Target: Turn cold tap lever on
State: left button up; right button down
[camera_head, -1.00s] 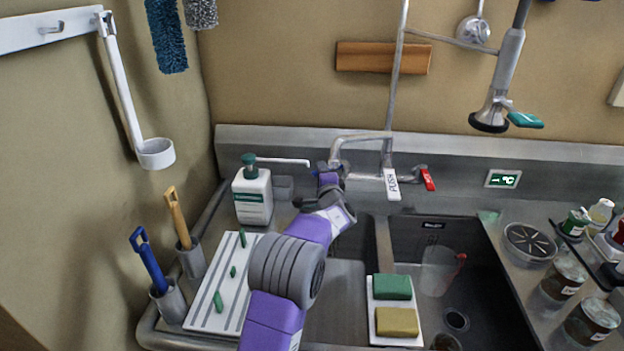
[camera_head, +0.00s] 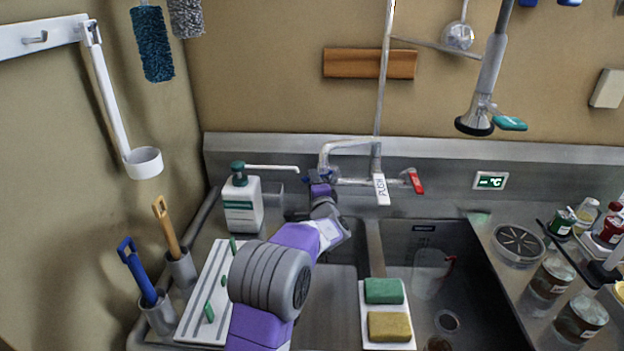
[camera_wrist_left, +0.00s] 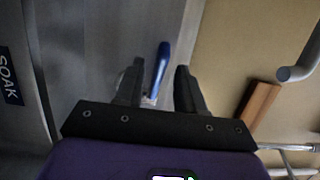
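The blue lever (camera_wrist_left: 162,66) on the tap shows in the left wrist view between the two fingers of my left gripper (camera_wrist_left: 158,80). The fingers are apart, with a gap on each side of the lever. In the head view, my left gripper (camera_head: 312,186) is at the left end of the wall tap (camera_head: 350,181). Only a small bit of blue shows there, and the gripper hides most of that end. The red lever (camera_head: 414,181) is at the tap's right end. My right gripper is not in view.
A white PUSH lever (camera_head: 381,189) hangs at the tap's middle. A soap bottle (camera_head: 243,203) stands left of my gripper. A green sponge (camera_head: 384,290) and a yellow sponge (camera_head: 390,326) lie by the basin (camera_head: 480,270). Several jars stand at the right.

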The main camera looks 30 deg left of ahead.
pick_arm(q)
jog(key=v, duration=0.4)
jog(key=shift+s+d, duration=0.25)
dwell(0.3)
